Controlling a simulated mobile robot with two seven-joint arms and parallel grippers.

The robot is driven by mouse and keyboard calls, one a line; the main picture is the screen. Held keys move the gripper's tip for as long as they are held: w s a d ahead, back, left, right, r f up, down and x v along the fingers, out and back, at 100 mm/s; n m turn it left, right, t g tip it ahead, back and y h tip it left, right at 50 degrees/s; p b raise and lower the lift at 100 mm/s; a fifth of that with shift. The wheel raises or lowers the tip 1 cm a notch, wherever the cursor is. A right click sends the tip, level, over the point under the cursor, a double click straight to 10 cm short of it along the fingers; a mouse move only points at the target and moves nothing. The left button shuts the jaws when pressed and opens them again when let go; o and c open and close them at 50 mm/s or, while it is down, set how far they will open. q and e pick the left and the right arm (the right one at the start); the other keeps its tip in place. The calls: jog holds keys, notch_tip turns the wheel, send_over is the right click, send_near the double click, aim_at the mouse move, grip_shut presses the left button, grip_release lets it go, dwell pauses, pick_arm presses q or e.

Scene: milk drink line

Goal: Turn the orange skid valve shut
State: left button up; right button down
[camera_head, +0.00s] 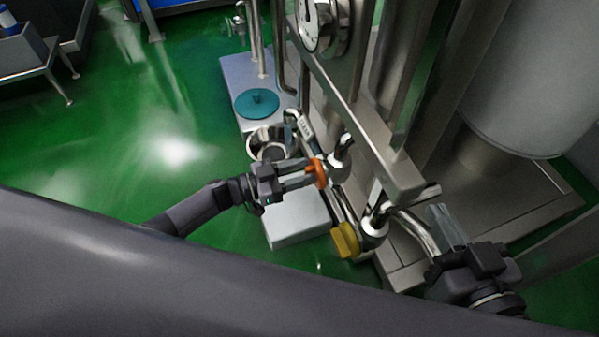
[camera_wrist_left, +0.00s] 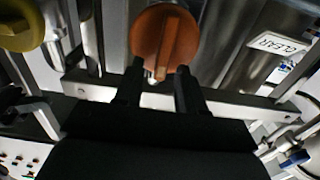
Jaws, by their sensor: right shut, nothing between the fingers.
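The orange skid valve (camera_head: 319,172) has a round handle with a raised rib, mounted on the steel pipework in the middle of the head view. My left gripper (camera_head: 302,176) reaches it from the left. In the left wrist view, the orange handle (camera_wrist_left: 166,42) is straight ahead of the left fingertips (camera_wrist_left: 160,80). The fingers are apart, with the rib's lower end in line with the gap between them; I cannot tell whether they touch it. My right gripper (camera_head: 449,228) is shut and empty, right of the pipework.
A yellow valve handle (camera_head: 345,240) sits below and right of the orange one; it also shows in the left wrist view (camera_wrist_left: 20,25). A steel pot (camera_head: 268,145) and a teal lid (camera_head: 257,102) stand left of the pipes. A gauge (camera_head: 318,25) is above.

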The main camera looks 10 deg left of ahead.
aim_at(318, 183)
pick_arm(q)
grip_shut()
jog(key=m, duration=0.4)
jog(key=s+d+f+m, duration=0.1)
jog(key=m, duration=0.4)
jog(key=s+m, duration=0.1)
jog(key=m, duration=0.3)
jog(key=shift+d+f, duration=0.15)
jog(key=shift+f, duration=0.25)
jog(key=shift+s+f+m, duration=0.1)
jog(key=shift+f+m, duration=0.15)
jog(key=shift+m, duration=0.95)
jog(key=shift+f+m, duration=0.2)
jog(key=shift+m, duration=1)
